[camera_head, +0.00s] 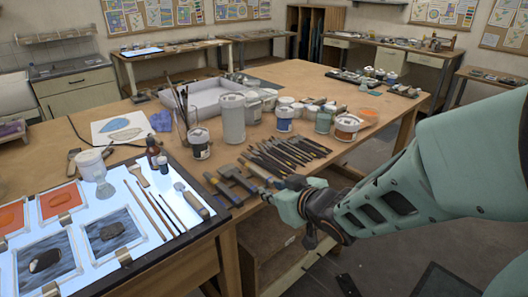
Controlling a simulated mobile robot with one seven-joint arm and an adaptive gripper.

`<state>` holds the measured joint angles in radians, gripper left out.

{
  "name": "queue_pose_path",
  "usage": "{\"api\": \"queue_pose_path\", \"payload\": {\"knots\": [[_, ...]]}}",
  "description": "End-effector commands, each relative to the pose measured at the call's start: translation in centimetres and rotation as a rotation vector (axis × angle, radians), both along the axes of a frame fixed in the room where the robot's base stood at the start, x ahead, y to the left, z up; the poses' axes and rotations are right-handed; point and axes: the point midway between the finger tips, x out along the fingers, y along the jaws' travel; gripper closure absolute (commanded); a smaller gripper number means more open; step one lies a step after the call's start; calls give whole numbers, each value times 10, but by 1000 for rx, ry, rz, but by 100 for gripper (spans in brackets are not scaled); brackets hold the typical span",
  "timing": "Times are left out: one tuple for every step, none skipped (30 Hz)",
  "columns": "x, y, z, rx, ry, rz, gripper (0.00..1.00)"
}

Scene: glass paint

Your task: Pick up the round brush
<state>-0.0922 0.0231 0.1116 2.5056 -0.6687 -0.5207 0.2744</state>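Several brushes lie on the lit panel (98,184) at the left. Two long thin wooden brushes (150,210) lie side by side, with another slim one (181,214) to their right. A short wide flat brush (138,177) lies behind them, and a thicker tool with a pale handle (194,203) lies near the panel's right edge. I cannot tell which is the round brush. My gripper (217,178) reaches in from the right, just right of the panel, over the wooden table's front edge. Its dark fingers look apart, with nothing seen between them.
A row of dark-handled tools (285,150) lies on the wooden table (290,78) just behind my gripper. Jars and cans (233,118) stand behind them, beside a grey tray (192,98). A small brown bottle (153,152) and white jar (91,164) stand on the panel's back part.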

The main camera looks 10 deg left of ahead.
Motion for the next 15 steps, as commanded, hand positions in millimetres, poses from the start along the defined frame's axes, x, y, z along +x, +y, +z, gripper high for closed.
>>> {"api": "queue_pose_path", "payload": {"knots": [[-5,15,-8,39,-11,50,75],[-9,25,-7,63,-14,80,75],[-14,36,-6,91,-15,118,75],[-18,43,-5,109,-14,142,75],[-22,49,-4,125,-12,165,75],[-26,55,-4,141,-10,187,75],[-29,60,-3,150,-8,204,75],[-31,63,-3,159,-5,215,75],[-33,68,-4,166,-2,228,75],[-32,71,-4,171,-2,234,75],[-31,74,-6,173,-1,238,75],[-28,79,-9,175,1,241,75],[-25,83,-11,176,2,241,75],[-22,87,-13,175,1,241,75],[-18,92,-16,175,3,241,75]]}}
